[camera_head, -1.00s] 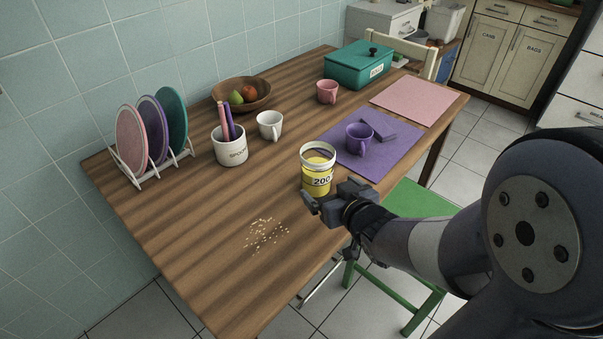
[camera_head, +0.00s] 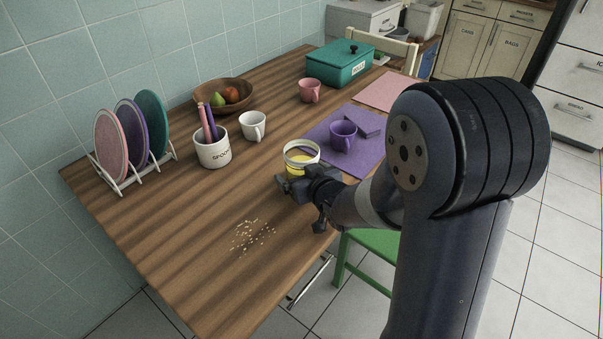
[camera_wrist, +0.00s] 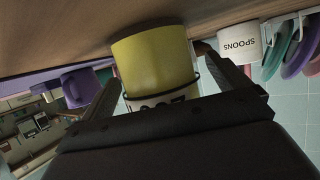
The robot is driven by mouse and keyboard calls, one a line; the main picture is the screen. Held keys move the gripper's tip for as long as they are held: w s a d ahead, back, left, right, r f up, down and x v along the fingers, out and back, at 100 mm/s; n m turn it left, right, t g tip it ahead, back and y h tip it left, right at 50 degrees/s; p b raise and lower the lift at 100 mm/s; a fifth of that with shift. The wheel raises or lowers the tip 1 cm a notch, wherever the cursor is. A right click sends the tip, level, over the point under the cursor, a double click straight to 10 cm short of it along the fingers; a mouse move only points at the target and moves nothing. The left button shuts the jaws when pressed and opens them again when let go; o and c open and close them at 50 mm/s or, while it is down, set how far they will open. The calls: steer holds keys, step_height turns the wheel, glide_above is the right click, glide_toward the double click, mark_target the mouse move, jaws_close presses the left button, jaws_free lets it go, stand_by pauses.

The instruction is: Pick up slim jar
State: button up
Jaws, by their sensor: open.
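The slim jar, a clear-walled jar with yellow contents and a pale rim (camera_head: 301,158), stands upright on the wooden table. My gripper (camera_head: 297,186) is at its near side in the head view and hides its lower part and most of its label. In the wrist view, which looks upside down, the jar's yellow body (camera_wrist: 155,62) sits between the two open fingers of my gripper (camera_wrist: 157,70). One finger is on each side. I cannot tell whether either finger touches the jar.
A purple mug (camera_head: 342,136) stands on a purple mat (camera_head: 372,152) behind the jar to the right. A white mug (camera_head: 252,127) and a spoons crock (camera_head: 212,153) stand to its left. Scattered crumbs (camera_head: 250,238) lie nearer on the table. A green chair (camera_head: 376,243) is beside the table.

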steer(key=c, duration=1.3)
steer(key=shift+r, duration=0.1)
steer(key=shift+c, duration=0.6)
steer(key=shift+r, duration=0.1)
